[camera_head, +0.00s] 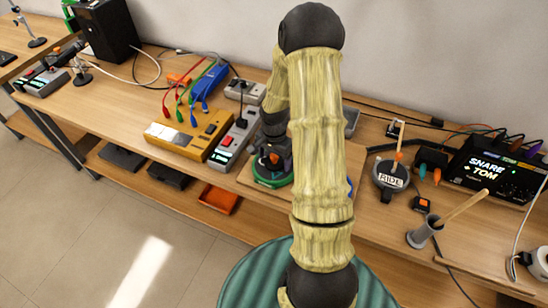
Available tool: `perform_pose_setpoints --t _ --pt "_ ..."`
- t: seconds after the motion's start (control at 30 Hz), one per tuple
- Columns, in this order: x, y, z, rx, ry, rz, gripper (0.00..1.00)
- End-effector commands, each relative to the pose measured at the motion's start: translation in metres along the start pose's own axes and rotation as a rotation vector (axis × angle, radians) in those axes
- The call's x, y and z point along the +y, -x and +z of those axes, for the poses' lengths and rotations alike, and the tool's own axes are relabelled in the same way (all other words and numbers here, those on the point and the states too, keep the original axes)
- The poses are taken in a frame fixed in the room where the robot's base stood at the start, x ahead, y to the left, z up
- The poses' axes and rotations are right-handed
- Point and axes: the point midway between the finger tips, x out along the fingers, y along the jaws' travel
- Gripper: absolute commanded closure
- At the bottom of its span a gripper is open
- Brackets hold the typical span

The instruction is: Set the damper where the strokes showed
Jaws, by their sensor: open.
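My arm crosses the middle of the head view and hides much of the bench. My gripper (270,158) points down over a round pad with a green rim (273,184), left of the forearm. It is open; its fingers are small and dark, and I cannot tell whether they touch anything. A small orange-brown patch shows at the fingers, too small to identify. A blue rim (350,187) peeks out right of my forearm, mostly hidden. I cannot pick out the damper with certainty.
A yellow box (181,138) and a grey pedal unit (235,141) stand left of the green-rimmed pad. To the right are a round "RIDE" pad (391,178), a black "SNARE + TOM" module (492,167) and a grey holder with a stick (424,233). An orange tray (218,199) sits below.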

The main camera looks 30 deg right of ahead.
Motion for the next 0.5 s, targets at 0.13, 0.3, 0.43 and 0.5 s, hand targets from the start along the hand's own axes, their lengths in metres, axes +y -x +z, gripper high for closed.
perform_pose_setpoints --t 0.13,0.3,0.43,0.5 --pt "0.0 0.005 0.0 0.001 0.001 -0.001 0.21" --pt "-0.001 0.023 -0.001 0.004 0.001 -0.003 0.21" --pt "-0.001 0.045 -0.001 0.005 -0.001 -0.003 0.21" --pt "0.0 0.058 -0.001 0.005 -0.001 -0.003 0.21"
